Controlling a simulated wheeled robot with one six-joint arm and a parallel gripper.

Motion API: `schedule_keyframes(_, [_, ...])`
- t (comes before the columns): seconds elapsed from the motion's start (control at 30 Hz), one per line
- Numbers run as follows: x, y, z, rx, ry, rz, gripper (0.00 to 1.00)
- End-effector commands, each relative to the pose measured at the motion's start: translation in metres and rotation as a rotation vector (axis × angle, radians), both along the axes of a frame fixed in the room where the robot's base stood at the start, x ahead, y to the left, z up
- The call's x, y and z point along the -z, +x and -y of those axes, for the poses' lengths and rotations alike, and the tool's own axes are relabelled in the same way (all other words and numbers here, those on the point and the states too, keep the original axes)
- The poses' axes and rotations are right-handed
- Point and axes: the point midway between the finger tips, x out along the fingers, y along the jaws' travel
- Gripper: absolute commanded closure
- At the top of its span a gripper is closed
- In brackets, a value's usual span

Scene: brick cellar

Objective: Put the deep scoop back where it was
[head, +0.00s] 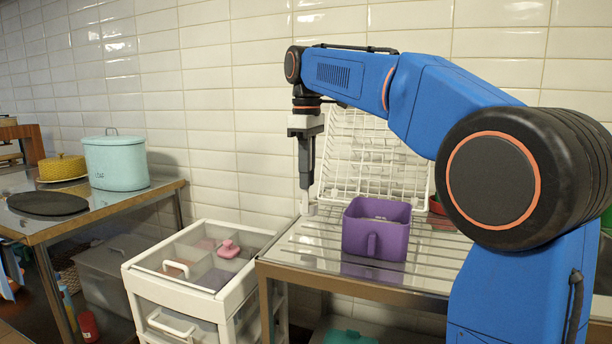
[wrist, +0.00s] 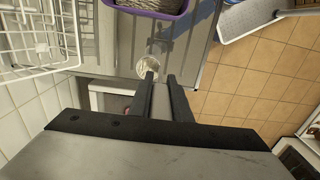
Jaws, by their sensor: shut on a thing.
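My gripper (head: 306,182) points down over the left end of the slatted metal table, in front of the white dish rack. It is shut on a small pale scoop (head: 308,208), which shows just below the fingertips, near the table's left edge. In the wrist view the scoop (wrist: 149,66) is a whitish round bowl at the tips of my gripper (wrist: 161,77). Its handle is mostly hidden by the fingers. I cannot tell whether the scoop touches the table.
A purple bin (head: 376,232) stands on the slatted table (head: 320,248), right of my gripper. The white wire rack (head: 372,160) stands behind. A white drawer cart (head: 190,262) is at the left. A pale blue pot (head: 116,163) stands on the far-left table.

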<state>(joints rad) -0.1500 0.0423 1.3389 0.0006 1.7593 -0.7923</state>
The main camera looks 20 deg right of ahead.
Motion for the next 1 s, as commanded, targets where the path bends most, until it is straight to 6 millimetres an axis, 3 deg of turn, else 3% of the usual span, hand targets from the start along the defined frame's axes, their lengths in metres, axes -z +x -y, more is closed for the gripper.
schedule_keyframes(0.7, [0.058,0.000,0.000,0.000,0.000,0.000,1.00])
schedule_keyframes(1.0, [0.062,0.000,0.000,0.000,0.001,0.001,1.00])
